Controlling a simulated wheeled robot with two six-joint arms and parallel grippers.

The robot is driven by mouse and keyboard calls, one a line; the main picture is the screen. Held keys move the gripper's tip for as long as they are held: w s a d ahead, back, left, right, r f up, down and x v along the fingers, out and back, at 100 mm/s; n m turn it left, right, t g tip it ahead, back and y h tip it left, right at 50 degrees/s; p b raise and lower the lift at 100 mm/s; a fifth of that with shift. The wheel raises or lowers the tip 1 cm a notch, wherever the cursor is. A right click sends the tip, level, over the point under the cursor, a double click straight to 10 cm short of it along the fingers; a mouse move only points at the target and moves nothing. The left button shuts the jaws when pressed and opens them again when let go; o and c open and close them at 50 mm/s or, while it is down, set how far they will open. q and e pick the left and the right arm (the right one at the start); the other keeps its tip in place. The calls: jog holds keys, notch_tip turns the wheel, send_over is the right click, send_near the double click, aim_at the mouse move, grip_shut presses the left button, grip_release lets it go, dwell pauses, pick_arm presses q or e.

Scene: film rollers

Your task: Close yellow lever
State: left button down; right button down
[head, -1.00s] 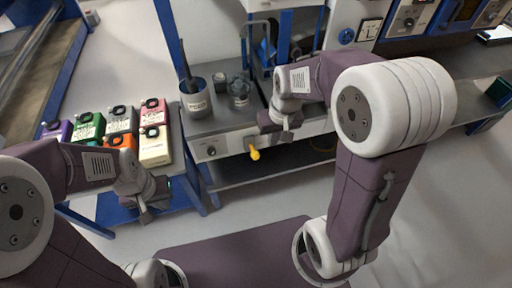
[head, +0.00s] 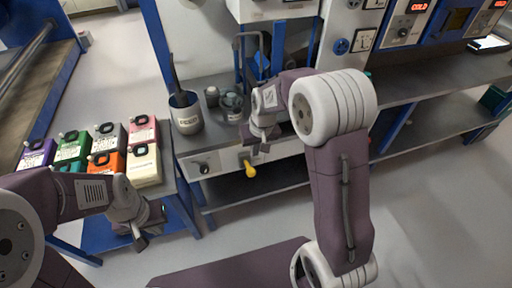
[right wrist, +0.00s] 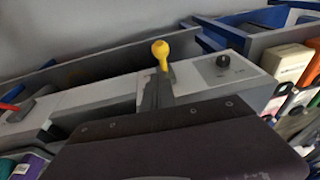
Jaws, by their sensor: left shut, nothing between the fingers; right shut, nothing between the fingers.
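The yellow lever (head: 250,169) sticks out from the front panel of the grey workbench in the head view, its knob pointing outward and down. In the right wrist view the yellow lever (right wrist: 160,52) shows upright just beyond my fingers. My right gripper (head: 254,150) is shut and empty, close to the lever and just above it; I cannot tell whether it touches. In the right wrist view my right gripper (right wrist: 158,95) appears in line with the lever, partly covering its base. My left gripper (head: 142,242) is shut and empty, low in front of the left table.
Several coloured boxes (head: 146,166) stand on the blue-framed table at left. A grey pot (head: 186,113) and dark jars stand on the workbench (head: 215,145). A black knob (head: 204,169) sits left of the lever.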

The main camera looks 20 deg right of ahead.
aim_at(251, 168)
jog(key=x, duration=0.4)
jog(key=s+b+x, duration=0.1)
jog(key=x, duration=0.1)
jog(key=shift+w+a+f, duration=0.1)
jog(key=shift+a+f, duration=0.05)
jog(key=shift+f, duration=0.2)
jog(key=shift+a+f, duration=0.15)
jog(key=shift+f, duration=0.4)
